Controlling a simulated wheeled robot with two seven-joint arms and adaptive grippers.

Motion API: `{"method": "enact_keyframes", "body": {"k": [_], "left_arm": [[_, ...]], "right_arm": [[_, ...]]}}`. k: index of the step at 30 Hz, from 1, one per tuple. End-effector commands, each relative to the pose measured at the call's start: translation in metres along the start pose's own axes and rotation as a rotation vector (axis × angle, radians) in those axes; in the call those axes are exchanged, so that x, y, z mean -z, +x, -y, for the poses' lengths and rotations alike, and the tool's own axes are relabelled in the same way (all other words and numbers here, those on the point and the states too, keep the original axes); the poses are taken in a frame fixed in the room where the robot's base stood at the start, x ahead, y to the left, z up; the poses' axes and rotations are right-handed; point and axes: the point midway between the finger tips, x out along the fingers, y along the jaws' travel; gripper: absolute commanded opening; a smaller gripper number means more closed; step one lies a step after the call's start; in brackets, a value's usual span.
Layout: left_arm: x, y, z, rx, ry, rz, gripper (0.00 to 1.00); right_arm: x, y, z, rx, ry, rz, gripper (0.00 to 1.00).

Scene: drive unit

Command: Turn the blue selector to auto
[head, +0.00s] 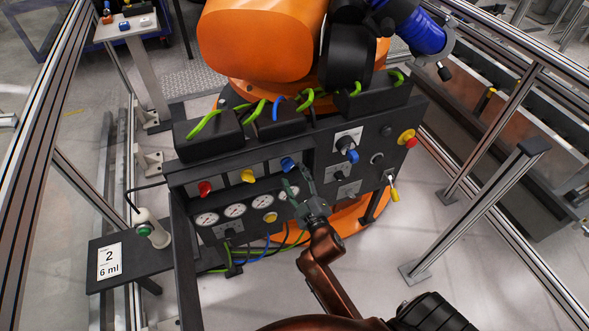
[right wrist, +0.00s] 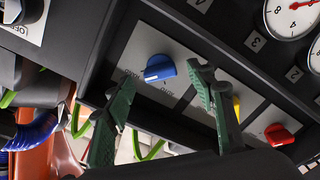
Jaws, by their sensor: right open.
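The blue selector (head: 287,163) is a knob at the right end of a row on the control box's front. In the right wrist view the blue selector (right wrist: 160,68) sits on a grey plate, with a pale mark on its lower-left side. The small lettering around it is upside down and hard to read. My right gripper (head: 294,177) is open just in front of the selector. In the right wrist view its green fingers (right wrist: 163,78) stand apart on either side of the selector, with no clear contact. My left gripper is out of view.
A yellow knob (head: 248,175) and a red knob (head: 204,187) share the row. Gauges (head: 235,210) sit below. To the right are a second blue knob (head: 352,156), a red-and-yellow stop button (head: 407,137) and a yellow-tipped lever (head: 394,192). An orange robot (head: 260,45) stands behind.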

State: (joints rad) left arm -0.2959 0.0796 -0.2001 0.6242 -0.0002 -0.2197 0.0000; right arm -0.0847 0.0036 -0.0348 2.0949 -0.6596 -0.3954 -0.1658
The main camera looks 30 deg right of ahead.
Motion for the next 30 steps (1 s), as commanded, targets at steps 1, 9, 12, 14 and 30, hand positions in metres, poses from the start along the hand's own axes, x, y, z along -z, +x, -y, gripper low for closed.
{"method": "enact_keyframes", "body": {"k": [1, 9, 12, 14, 30], "left_arm": [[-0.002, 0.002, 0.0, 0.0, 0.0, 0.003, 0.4], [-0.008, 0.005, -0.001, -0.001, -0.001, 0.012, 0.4], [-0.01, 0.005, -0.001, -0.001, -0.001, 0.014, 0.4], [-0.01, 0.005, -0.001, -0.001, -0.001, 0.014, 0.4], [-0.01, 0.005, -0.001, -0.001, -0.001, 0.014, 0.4]], "right_arm": [[0.0, 0.008, 0.0, -0.001, -0.001, -0.002, 0.51], [-0.004, 0.029, -0.003, -0.004, 0.002, 0.005, 0.51], [-0.004, 0.029, -0.004, -0.005, 0.002, 0.007, 0.51], [-0.005, 0.029, -0.004, -0.005, 0.002, 0.007, 0.51], [-0.004, 0.029, -0.004, -0.005, 0.002, 0.007, 0.2]]}}
